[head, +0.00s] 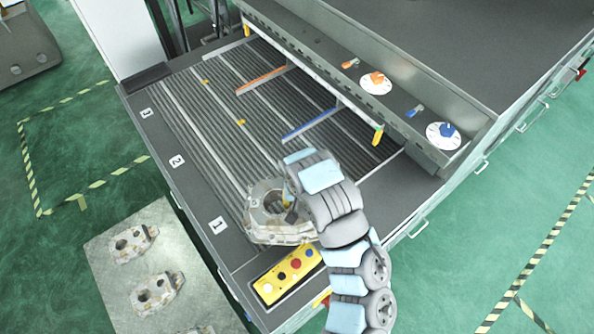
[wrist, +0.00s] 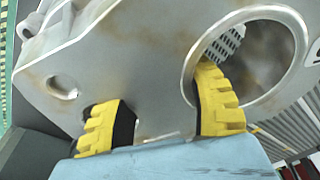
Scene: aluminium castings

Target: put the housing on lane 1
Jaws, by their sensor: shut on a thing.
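The housing (head: 262,233) is a grey, brown-stained casting with a large round hole. In the head view it is at the near end of lane 1 (head: 232,190), beside the label "1" (head: 218,225). I cannot tell whether it rests on the ribbed surface or is just above it. My gripper (head: 290,206) reaches it from the right. In the wrist view, the yellow fingers of my gripper (wrist: 165,115) are shut on a wall of the housing (wrist: 150,60), one finger passing into the round hole. Part of the housing is hidden behind my arm.
Lanes labelled "2" (head: 177,161) and "3" (head: 146,113) lie clear to the left. A yellow button box (head: 287,275) is close in front of the housing. More castings (head: 155,293) lie on a pallet (head: 112,270) at lower left. A metal ledge with dials (head: 374,83) borders the far side.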

